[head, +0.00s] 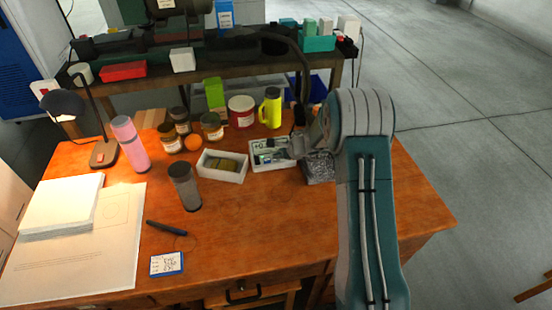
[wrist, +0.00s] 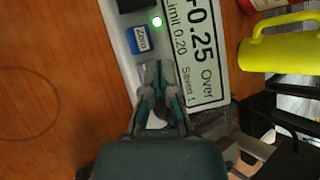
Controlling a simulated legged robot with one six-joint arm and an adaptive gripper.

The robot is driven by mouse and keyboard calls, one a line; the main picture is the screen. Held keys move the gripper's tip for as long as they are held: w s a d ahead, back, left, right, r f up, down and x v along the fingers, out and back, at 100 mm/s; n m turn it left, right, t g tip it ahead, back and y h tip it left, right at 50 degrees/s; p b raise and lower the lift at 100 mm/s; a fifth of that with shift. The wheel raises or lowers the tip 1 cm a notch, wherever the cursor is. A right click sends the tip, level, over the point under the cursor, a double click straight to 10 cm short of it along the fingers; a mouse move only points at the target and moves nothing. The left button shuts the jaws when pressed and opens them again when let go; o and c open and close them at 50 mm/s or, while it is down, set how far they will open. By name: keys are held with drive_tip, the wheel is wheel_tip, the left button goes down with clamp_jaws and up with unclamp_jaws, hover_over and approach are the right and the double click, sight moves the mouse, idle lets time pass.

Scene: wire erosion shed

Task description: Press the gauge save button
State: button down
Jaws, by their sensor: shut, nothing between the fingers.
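The gauge (wrist: 118,20) is a pale box with a large display (wrist: 200,55) in the wrist view. The display reads about "+0.25 Over", "Limit 0.20" and a line starting "Saved"; its last character is unclear. A blue button marked Zero (wrist: 138,40) and a lit round lamp (wrist: 157,21) sit beside the display. My gripper (wrist: 158,66) is shut and empty, its tips over the gauge's panel just below the Zero button. The save button's label is not visible; the fingers cover that part of the panel. I cannot tell whether the tips touch it.
In the head view, a white tray (head: 222,178) stands left of the gauge. A yellow mug (head: 271,108), red-labelled tin (head: 241,112) and several jars stand behind. A dark grey cup (head: 185,188) stands nearer.

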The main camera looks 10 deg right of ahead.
drive_tip(key=shift+r, duration=0.75)
drive_tip(key=shift+r, duration=2.55)
drive_tip(key=s+a+r+n+g+h, duration=0.1)
drive_tip(key=s+a+r+n, duration=0.1)
drive_tip(key=s+r+n, duration=0.5)
drive_tip(key=s+a+r+n+g, duration=0.1)
drive_tip(key=s+a+r+n, duration=0.2)
drive_tip(key=s+r, duration=0.75)
drive_tip(key=s+d+r+n+h, duration=0.2)
drive_tip(key=s+n, duration=0.2)
drive_tip(key=s, duration=0.7)
drive_tip(key=s+d+r+n+h, duration=0.2)
drive_tip(key=s+n+h, duration=0.1)
drive_tip(key=s, duration=0.8)
drive_tip(key=shift+s+d+r+n+t, duration=0.25)
drive_tip(key=shift+n+t, duration=0.15)
drive_tip(key=shift+n, duration=0.4)
